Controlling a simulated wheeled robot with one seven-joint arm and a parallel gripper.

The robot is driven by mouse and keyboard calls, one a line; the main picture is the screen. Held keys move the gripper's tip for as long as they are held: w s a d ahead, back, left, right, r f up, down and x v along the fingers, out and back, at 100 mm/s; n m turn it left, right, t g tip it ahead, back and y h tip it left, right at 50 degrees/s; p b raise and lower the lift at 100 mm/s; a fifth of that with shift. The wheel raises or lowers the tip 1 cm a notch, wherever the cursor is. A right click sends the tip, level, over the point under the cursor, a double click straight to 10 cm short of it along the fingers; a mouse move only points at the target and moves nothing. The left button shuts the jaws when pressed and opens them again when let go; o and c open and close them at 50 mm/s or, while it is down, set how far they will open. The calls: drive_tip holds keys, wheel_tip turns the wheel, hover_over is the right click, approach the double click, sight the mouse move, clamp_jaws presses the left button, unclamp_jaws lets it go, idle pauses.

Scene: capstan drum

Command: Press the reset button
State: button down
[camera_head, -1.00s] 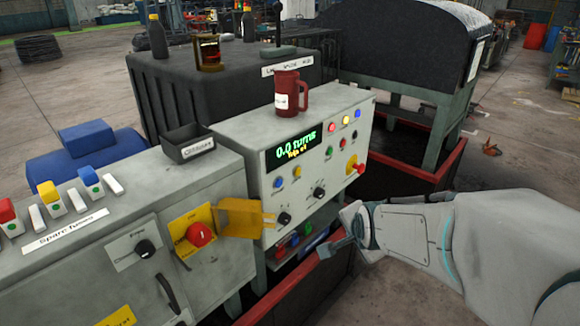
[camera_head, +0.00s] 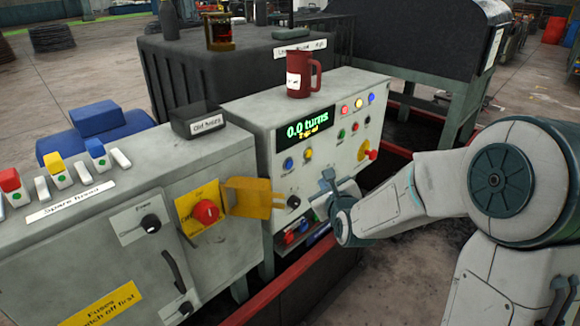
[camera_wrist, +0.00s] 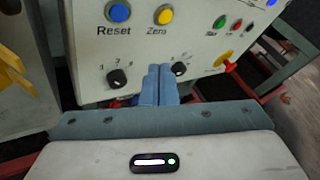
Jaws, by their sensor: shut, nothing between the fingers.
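The blue reset button (camera_head: 288,164) is on the front of the grey control panel (camera_head: 268,140), left of the yellow zero button (camera_head: 307,154). In the wrist view the button (camera_wrist: 118,12) sits at the top, above the printed word "Reset". My gripper (camera_head: 327,176) is in front of the panel, to the right of and slightly below the reset button. In the wrist view its blue fingers (camera_wrist: 159,72) are closed together and empty. They point at the panel between two black knobs, below the zero button, and look apart from the reset button.
A green display (camera_head: 308,128) reads "0.0 turns". Black knobs (camera_wrist: 117,78) flank my fingers. A yellow hinged flap (camera_head: 252,198) juts out left of the panel, beside a red knob (camera_head: 206,212). A red mug (camera_head: 298,76) stands on top. A red rail (camera_head: 270,300) runs below.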

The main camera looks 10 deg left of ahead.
sight(289, 165)
drive_tip(key=w+a, duration=0.5)
drive_tip(key=a, duration=0.2)
drive_tip(key=shift+w+b, duration=0.2)
drive_tip(key=shift+b, duration=0.15)
idle(2.1)
drive_tip(key=shift+w+a+b, duration=0.25)
drive_tip(key=shift+b, duration=0.2)
drive_tip(key=shift+a, duration=0.1)
